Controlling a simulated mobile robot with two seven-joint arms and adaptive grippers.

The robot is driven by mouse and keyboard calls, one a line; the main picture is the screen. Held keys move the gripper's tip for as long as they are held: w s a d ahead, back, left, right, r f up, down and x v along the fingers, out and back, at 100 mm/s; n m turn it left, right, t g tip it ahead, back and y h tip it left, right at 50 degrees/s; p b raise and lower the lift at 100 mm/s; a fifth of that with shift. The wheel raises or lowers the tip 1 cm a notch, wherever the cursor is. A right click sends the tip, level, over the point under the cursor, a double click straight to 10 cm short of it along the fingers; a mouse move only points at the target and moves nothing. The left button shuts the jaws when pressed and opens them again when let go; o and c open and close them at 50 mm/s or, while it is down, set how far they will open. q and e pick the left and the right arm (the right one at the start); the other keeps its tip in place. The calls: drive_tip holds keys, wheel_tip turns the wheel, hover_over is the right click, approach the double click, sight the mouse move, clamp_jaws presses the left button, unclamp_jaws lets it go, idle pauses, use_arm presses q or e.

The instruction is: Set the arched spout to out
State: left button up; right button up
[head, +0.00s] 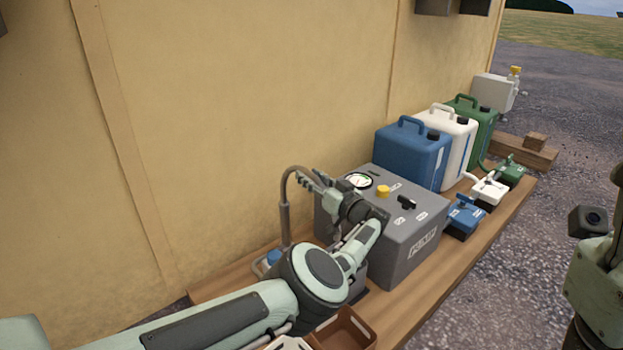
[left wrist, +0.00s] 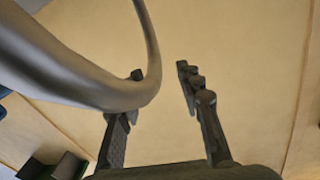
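The arched spout (head: 284,195) is a grey bent pipe rising by the left end of the grey pump box (head: 405,250). Its top curves over to the right in the head view, and its far end is hidden behind my gripper. My left gripper (head: 306,180) is at the top of the arch, fingers toward the spout. In the left wrist view the left gripper (left wrist: 160,78) has its two fingers well apart. The spout (left wrist: 149,88) passes close by the left finger there; I cannot tell whether they touch. My right gripper's fingers do not show.
The pump box bears a gauge (head: 359,180), a yellow knob (head: 383,190) and a black switch (head: 407,202). Blue (head: 412,155), white (head: 452,135) and green (head: 480,125) canisters stand behind it. The wooden plank (head: 440,270) runs along the tan wall (head: 240,90). A brown crate (head: 345,330) is in front.

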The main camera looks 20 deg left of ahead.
sight(319, 185)
use_arm(q)
drive_tip(key=shift+s, duration=0.1)
drive_tip(key=v, duration=0.3)
drive_tip(key=shift+s+d, duration=0.35)
drive_tip(key=shift+s, duration=0.05)
drive_tip(key=v, duration=0.8)
drive_tip(key=shift+w+d, duration=0.1)
drive_tip(key=shift+w, duration=0.05)
